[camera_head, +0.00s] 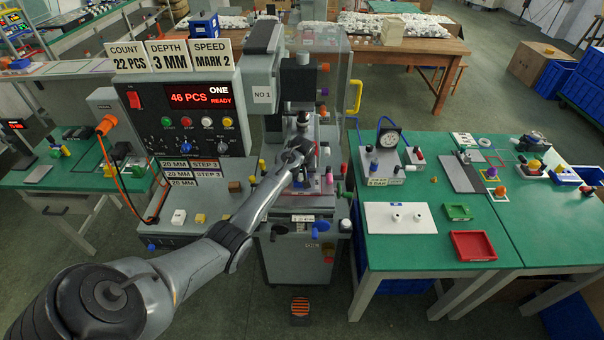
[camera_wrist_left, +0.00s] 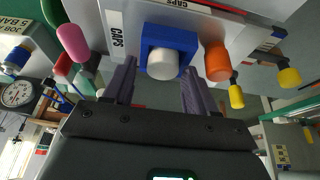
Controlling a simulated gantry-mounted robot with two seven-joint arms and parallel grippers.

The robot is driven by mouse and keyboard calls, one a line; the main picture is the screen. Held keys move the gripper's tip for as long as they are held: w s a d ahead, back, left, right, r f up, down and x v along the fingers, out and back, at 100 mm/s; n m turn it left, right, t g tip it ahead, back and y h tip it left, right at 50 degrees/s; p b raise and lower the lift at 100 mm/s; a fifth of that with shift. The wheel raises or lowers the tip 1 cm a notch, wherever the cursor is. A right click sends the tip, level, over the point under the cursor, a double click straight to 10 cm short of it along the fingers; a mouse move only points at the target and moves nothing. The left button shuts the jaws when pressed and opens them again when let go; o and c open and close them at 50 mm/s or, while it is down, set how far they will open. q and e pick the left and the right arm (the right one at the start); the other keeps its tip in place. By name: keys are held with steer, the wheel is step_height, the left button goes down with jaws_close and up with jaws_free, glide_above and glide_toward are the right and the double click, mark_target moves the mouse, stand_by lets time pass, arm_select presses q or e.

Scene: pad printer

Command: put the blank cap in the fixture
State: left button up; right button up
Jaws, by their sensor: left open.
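A white blank cap (camera_wrist_left: 163,65) sits at the blue block-like fixture (camera_wrist_left: 181,40) in the left wrist view, its round white end facing the camera. My left gripper (camera_wrist_left: 159,77) is open, with one dark finger on each side of the cap. No finger clearly touches the cap. In the head view my left arm reaches into the printer, and the gripper (camera_head: 303,154) is at its work area. There the arm largely hides the fixture and cap. My right gripper is not in view.
Orange (camera_wrist_left: 217,62), pink (camera_wrist_left: 73,42) and yellow (camera_wrist_left: 236,97) knobs lie close around the fixture. The printer's control cabinet (camera_head: 185,95) stands left of the arm. A green tray (camera_head: 458,212) and a red tray (camera_head: 473,246) are on the right table.

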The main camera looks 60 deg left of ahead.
arm_select(q)
steer(key=shift+s+f, duration=0.2)
steer(key=shift+s, duration=0.05)
steer(key=shift+s+r, duration=0.1)
steer(key=shift+r, duration=0.15)
steer(key=p+v, duration=0.2)
steer(key=v, duration=0.9)
steer(key=s+d+f+m, duration=0.4)
steer(key=s+d+f, duration=0.1)
steer(key=d, duration=0.5)
steer(key=s+d+f+m, duration=0.4)
steer(key=d, duration=0.7)
steer(key=s+d+r+m+t+h, duration=0.1)
steer(key=s+d+m+h, duration=0.3)
steer(key=s+d, duration=1.2)
steer(key=d+m, duration=0.1)
steer(key=d, duration=0.1)
steer(key=shift+s+d+r, duration=0.25)
steer(key=shift+s+d, duration=0.1)
steer(key=shift+s, duration=0.05)
